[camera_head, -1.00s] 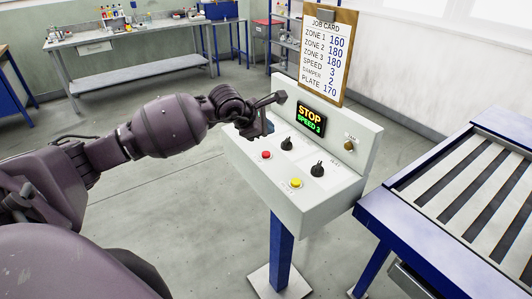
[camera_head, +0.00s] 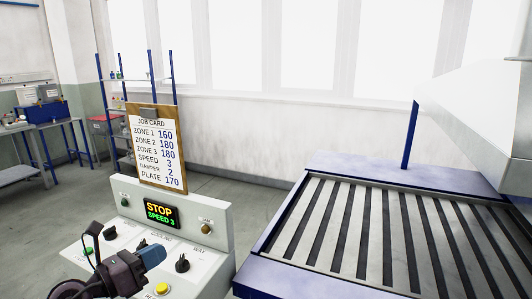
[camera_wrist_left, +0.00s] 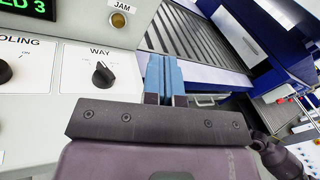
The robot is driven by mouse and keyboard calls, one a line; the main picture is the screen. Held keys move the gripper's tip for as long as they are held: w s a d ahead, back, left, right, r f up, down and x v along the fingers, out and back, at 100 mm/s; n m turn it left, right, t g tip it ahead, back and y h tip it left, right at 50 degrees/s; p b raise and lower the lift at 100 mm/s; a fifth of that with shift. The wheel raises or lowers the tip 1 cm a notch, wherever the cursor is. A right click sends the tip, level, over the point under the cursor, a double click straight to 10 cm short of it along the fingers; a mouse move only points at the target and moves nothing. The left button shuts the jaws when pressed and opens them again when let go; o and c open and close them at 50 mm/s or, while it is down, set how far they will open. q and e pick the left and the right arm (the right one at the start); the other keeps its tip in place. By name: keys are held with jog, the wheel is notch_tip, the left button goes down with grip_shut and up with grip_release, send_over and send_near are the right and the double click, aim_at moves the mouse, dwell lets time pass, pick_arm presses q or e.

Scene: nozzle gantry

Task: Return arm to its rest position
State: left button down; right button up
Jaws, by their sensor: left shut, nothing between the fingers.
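My left gripper (camera_head: 152,256) is low in the head view, in front of the control box (camera_head: 220,225) and over its sloping panel in the picture. Its blue fingers (camera_wrist_left: 163,78) are together and empty in the left wrist view. They appear beside the WAY knob (camera_wrist_left: 103,75), apart from it in that view. The same black knob (camera_head: 182,263) is just right of the fingers in the head view. The display (camera_head: 161,213) reads STOP, SPEED 3. My gripper and wrist hide part of the panel. My right gripper is not in view.
A yellow button (camera_head: 162,288) and a green button (camera_head: 88,251) are near the gripper. A job card (camera_head: 157,150) stands behind the box. A slatted conveyor (camera_head: 375,225) with a blue frame is to the right. Grey floor shows between box and wall.

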pick_arm(q)
jog(key=s+a+f+n+t+y, duration=0.1)
jog(key=s+a+f+n+y, duration=0.4)
jog(key=n+y, duration=0.75)
jog(key=s+a+f+n+y, duration=0.3)
jog(key=s+a+n+y, duration=0.3)
jog(key=n, duration=1.4)
jog(key=s+d+f+n+g+h, duration=0.35)
jog(key=s+f+g, duration=0.2)
jog(key=s, duration=0.35)
jog(key=s+d+f+n+g+h, duration=0.2)
jog(key=s+d+f+n+g, duration=0.25)
jog(key=s, duration=0.55)
jog(key=w+a+f+m+t, duration=0.1)
jog(key=w+f+t, duration=0.6)
jog(key=f, duration=0.3)
jog(key=shift+w+f+h, duration=0.35)
jog(key=shift+w+h, duration=0.05)
